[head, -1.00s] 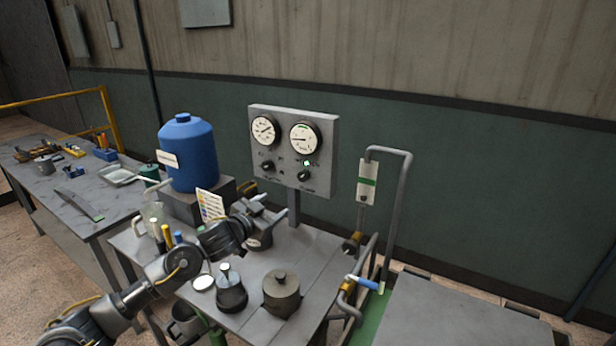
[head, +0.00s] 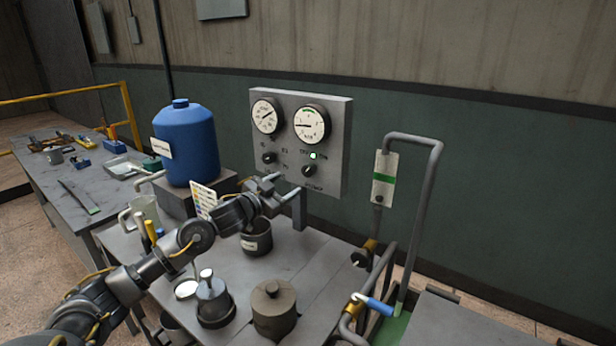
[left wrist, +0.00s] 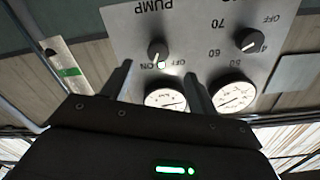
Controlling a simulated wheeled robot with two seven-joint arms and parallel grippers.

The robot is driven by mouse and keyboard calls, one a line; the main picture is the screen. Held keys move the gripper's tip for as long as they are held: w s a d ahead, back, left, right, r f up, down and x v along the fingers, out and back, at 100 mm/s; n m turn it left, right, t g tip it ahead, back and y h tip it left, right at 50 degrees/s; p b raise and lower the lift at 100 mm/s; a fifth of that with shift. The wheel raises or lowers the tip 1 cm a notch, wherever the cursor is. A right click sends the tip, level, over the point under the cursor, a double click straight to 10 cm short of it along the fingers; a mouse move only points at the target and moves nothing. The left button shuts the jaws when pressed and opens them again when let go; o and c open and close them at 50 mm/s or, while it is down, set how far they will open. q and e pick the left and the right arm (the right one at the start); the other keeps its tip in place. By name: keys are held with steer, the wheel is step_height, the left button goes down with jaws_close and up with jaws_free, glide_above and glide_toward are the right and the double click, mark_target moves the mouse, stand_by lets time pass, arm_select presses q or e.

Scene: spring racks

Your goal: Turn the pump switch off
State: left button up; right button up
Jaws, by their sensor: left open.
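The grey control panel (head: 340,140) carries two round gauges and two black knobs. In the left wrist view the panel is upside down, with the pump switch (left wrist: 157,50) near the PUMP lettering and ON and OFF marks. I cannot tell clearly which mark its pointer faces. My left gripper (head: 283,184) is open and empty, just below and in front of the knobs. In the left wrist view its fingers (left wrist: 158,70) point at the panel, apart from the switch. My right gripper is out of view.
Pipes with a blue-handled valve (head: 375,304) stand at the right. The other knob (head: 269,158) is close by.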

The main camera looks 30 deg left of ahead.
mark_target(306, 172)
arm_select(q)
steer(key=w+p, duration=0.1)
steer(key=w, duration=0.2)
steer(key=w+d+p, duration=0.1)
steer(key=w, duration=0.2)
steer(key=w+p, duration=0.1)
steer(key=w, duration=0.2)
steer(key=shift+w+d+r, duration=0.1)
steer(key=shift+d+r, duration=0.2)
steer(key=shift+d, duration=0.1)
steer(key=shift+w+d+f, duration=0.1)
steer(key=shift+w+f, duration=0.05)
steer(key=shift+w, duration=0.45)
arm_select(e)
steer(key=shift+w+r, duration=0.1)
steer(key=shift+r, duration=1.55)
arm_select(q)
steer(key=shift+c, duration=0.2)
steer(key=c, duration=0.9)
steer(key=shift+c, duration=0.2)
